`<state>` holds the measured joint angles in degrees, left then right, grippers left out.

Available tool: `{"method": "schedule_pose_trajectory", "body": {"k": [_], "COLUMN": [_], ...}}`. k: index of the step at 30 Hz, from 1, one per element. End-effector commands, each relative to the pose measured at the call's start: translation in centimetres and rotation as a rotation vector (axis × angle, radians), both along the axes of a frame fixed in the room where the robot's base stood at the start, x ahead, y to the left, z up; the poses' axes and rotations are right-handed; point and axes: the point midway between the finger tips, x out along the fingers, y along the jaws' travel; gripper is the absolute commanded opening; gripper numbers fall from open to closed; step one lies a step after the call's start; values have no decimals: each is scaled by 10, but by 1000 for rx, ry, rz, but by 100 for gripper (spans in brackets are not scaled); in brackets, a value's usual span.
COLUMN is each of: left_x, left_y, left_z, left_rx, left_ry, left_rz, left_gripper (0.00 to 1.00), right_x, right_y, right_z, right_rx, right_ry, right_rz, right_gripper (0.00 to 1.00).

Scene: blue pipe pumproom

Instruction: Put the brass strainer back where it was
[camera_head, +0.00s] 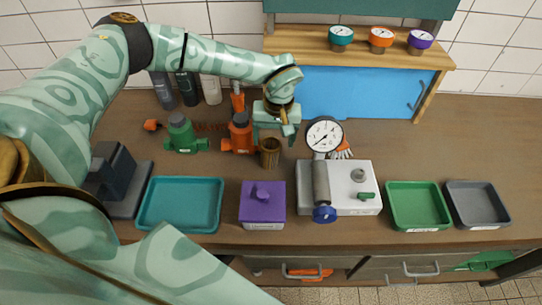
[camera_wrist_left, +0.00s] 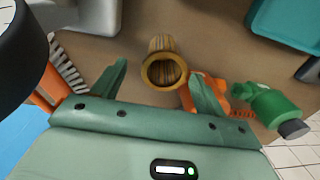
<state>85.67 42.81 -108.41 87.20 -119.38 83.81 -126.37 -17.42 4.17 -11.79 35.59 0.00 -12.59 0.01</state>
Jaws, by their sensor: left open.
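The brass strainer (camera_head: 270,153) is a small ribbed cup on the wooden bench, just right of an orange valve body (camera_head: 240,133). In the left wrist view the strainer (camera_wrist_left: 163,66) shows its round open rim towards the camera. My left gripper (camera_head: 276,136) is open and empty just behind and above the strainer in the head view. In the left wrist view its two fingers spread to either side of the strainer, apart from it. A green valve body (camera_head: 182,135) stands further left. My right gripper is out of view.
A purple box (camera_head: 262,204) and a teal tray (camera_head: 150,205) are at the front. A white unit with a gauge (camera_head: 324,134) stands right of the strainer, with a brush (camera_head: 342,149) behind. Green (camera_head: 393,207) and grey (camera_head: 462,206) trays are further right. Bottles (camera_head: 210,89) stand at the back.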

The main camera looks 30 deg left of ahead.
Motion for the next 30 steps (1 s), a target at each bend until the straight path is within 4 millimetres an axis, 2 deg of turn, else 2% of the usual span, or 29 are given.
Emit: {"method": "schedule_pose_trajectory", "body": {"k": [1, 8, 16, 23, 28, 29, 30], "left_x": [0, -1, -5, -5, -5, -5, -5], "left_y": [0, 2, 8, 8, 8, 8, 8], "left_z": [-8, -22, -64, -66, -66, -66, -66], "left_rx": [0, 1, 1, 1, 1, 1, 1], "left_ry": [1, 0, 2, -1, -1, -1, -1], "left_rz": [1, 1, 3, 1, 1, 1, 1], "left_gripper": [73, 73, 73, 73, 28, 22, 22], "right_x": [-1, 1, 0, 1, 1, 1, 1], "right_y": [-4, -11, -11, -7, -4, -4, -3], "right_z": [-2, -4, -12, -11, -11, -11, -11], "right_rx": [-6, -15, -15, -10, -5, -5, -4], "right_ry": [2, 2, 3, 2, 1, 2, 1], "right_rz": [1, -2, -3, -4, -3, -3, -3], "right_gripper": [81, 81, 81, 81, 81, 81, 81]}}
